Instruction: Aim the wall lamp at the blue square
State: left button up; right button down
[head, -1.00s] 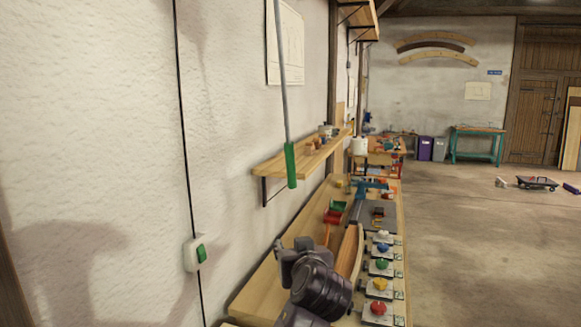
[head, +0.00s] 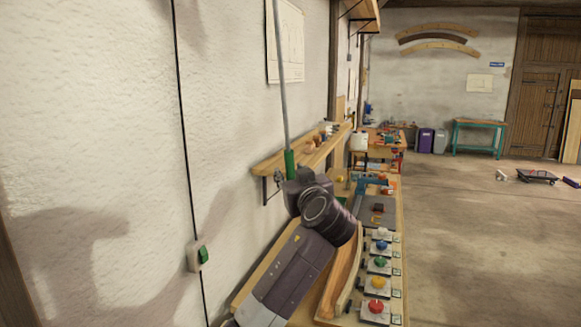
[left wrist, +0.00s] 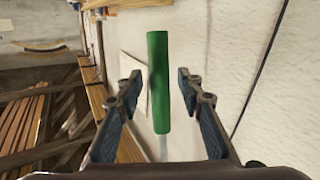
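A grey rod (head: 282,85) hangs down along the wall and ends in a green handle (head: 289,160). The lamp head and the blue square do not show. My left gripper (left wrist: 160,88) is at the handle's height in the head view, where my wrist hides the handle's lower part. In the left wrist view the green handle (left wrist: 157,60) lies in line with the gap between the two spread fingers. Neither finger appears to touch it. My left gripper is open and empty. My right gripper is not in view.
A wooden shelf (head: 267,165) with small items is fixed to the wall beside the handle. Below, a bench holds a row of coloured knobs (head: 380,263) and a curved lath (head: 343,270). A switch (head: 197,256) is on the wall. The floor at right is mostly clear.

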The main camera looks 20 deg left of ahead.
pick_arm(q)
jog(key=shift+w, duration=0.1)
grip_shut()
dwell(0.4)
